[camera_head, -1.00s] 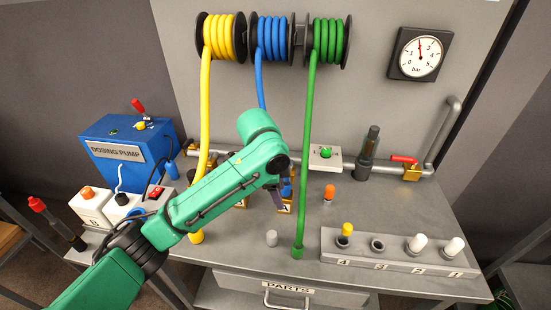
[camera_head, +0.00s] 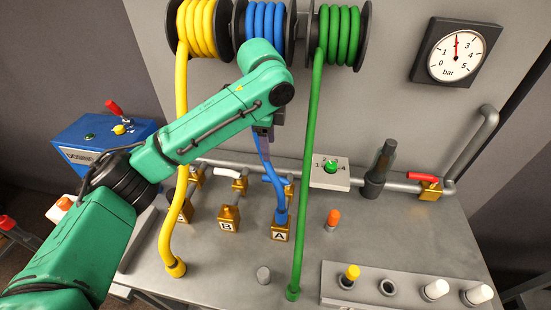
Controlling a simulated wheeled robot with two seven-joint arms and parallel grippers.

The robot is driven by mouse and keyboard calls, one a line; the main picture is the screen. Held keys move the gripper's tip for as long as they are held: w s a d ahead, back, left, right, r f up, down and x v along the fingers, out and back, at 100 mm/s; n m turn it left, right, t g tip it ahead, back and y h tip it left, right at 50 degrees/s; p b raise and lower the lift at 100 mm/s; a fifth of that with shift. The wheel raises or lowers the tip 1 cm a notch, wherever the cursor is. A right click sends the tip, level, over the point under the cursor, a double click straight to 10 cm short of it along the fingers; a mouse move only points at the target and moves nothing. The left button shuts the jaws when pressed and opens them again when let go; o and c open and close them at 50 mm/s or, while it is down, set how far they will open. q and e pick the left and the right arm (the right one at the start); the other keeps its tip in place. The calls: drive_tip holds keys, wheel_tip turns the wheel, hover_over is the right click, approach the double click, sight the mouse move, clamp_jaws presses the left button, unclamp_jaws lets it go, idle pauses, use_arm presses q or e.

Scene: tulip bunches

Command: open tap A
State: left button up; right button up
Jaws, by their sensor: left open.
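The brass outlet block labelled A (camera_head: 281,232) stands on the bench with the blue hose (camera_head: 264,165) running down to it. Behind it, a brass valve (camera_head: 290,189) sits on the grey pipe, with a blue lever (camera_head: 273,181) beside it, partly hidden by the hose. My left gripper (camera_head: 264,143) points down above and behind block A, in front of the blue hose. It is open; its fingers are small and partly hidden by the wrist. I cannot tell whether it touches the hose. My right gripper is not in view.
Block B (camera_head: 228,222) and its white-levered valve (camera_head: 240,184) stand left of A. The yellow hose (camera_head: 167,225) and green hose (camera_head: 304,200) hang on either side. A selector box (camera_head: 330,173), red lever (camera_head: 421,177) and gauge (camera_head: 455,52) are to the right.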

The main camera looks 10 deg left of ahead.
use_arm(q)
drive_tip(key=p, duration=0.2)
approach(271, 177)
drive_tip(key=f, duration=0.3)
drive_tip(key=w+f, duration=0.1)
drive_tip(key=f, duration=0.2)
drive_tip(key=f+p, duration=0.1)
drive_tip(key=f, duration=0.1)
drive_tip(key=shift+w+f, duration=0.25)
drive_tip(key=shift+w, duration=0.15)
drive_tip(key=shift+f, duration=0.1)
drive_tip(key=shift+s, duration=0.15)
clamp_jaws()
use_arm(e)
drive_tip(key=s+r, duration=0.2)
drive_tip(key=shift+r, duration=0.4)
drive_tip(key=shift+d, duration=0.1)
